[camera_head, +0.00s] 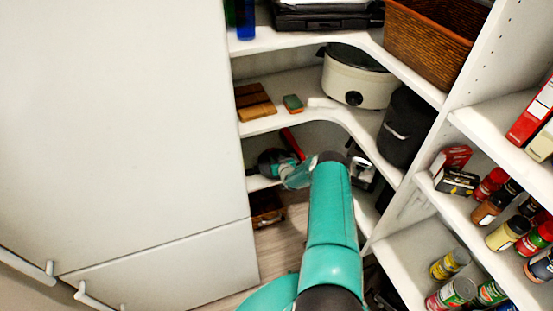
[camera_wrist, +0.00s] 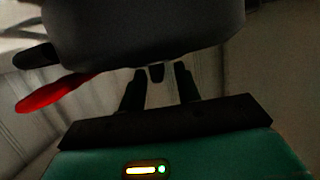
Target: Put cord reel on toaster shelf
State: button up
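My teal arm reaches into the corner shelving in the head view, with my gripper end (camera_head: 272,163) at the lower shelf's left part. In the wrist view my gripper (camera_wrist: 158,80) has two dark fingers spread apart. A large dark grey body (camera_wrist: 145,28) fills the top of that view, just beyond the fingertips, with a small dark stub between them. A red, handle-like piece (camera_wrist: 60,93) sticks out to its left; red also shows in the head view (camera_head: 293,142). I cannot tell whether this is the cord reel. A silver and black appliance (camera_head: 361,167), possibly the toaster, is partly hidden behind my arm.
Above are a white slow cooker (camera_head: 352,82), a wooden block (camera_head: 254,102), a sponge (camera_head: 293,103) and a black canister (camera_head: 406,127). Cans and jars fill the right shelves. A white cabinet (camera_head: 120,130) closes off the left. A brown box (camera_head: 267,208) sits below.

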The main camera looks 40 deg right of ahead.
jog(key=shift+s, duration=0.1)
jog(key=v, duration=1.2)
dwell(0.4)
